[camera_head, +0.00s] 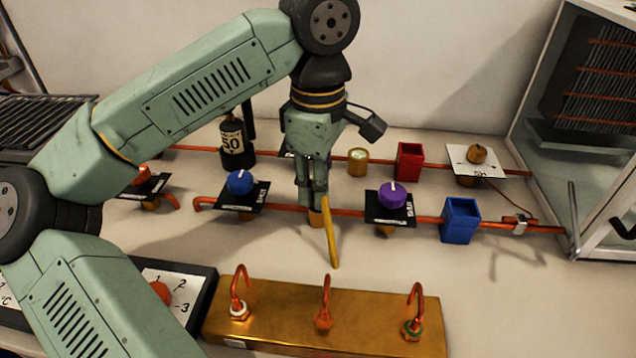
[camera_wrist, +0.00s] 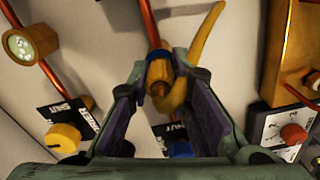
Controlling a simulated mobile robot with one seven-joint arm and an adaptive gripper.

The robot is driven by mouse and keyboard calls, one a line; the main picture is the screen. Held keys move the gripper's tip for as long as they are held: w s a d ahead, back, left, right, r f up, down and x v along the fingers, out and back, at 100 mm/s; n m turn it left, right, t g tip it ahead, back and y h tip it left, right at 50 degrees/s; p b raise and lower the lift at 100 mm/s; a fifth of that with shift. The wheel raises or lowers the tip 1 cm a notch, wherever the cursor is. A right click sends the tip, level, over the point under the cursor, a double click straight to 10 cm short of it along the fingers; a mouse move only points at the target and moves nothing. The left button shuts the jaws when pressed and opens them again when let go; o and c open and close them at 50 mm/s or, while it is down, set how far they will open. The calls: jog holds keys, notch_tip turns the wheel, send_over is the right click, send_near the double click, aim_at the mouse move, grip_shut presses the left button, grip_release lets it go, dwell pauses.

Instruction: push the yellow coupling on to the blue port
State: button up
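The yellow coupling (camera_wrist: 174,98) is a curved yellow piece with a long arm. In the head view its yellow arm (camera_head: 331,240) hangs below my gripper (camera_head: 316,203). A blue band, seemingly the blue port (camera_wrist: 156,88), shows on a brass fitting by the copper pipe, right beside the coupling in the wrist view. I cannot tell whether it is seated. My gripper (camera_wrist: 161,68) has its fingers apart, one on each side of the fitting and coupling. Whether the pads press on either is unclear. The fingers hide much of the joint in the head view.
Knobs in blue (camera_head: 240,182) and purple (camera_head: 396,195) flank my gripper along the pipe. A brass block (camera_head: 290,330) with three hooked pipes stands in front. A red box (camera_head: 409,161), a blue box (camera_head: 460,220) and a glass-sided cabinet (camera_head: 600,120) are to the right.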

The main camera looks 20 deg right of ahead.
jog(key=shift+o, duration=1.4)
jog(key=shift+o, duration=0.2)
jog(key=o, duration=0.5)
jog(key=shift+r, duration=0.1)
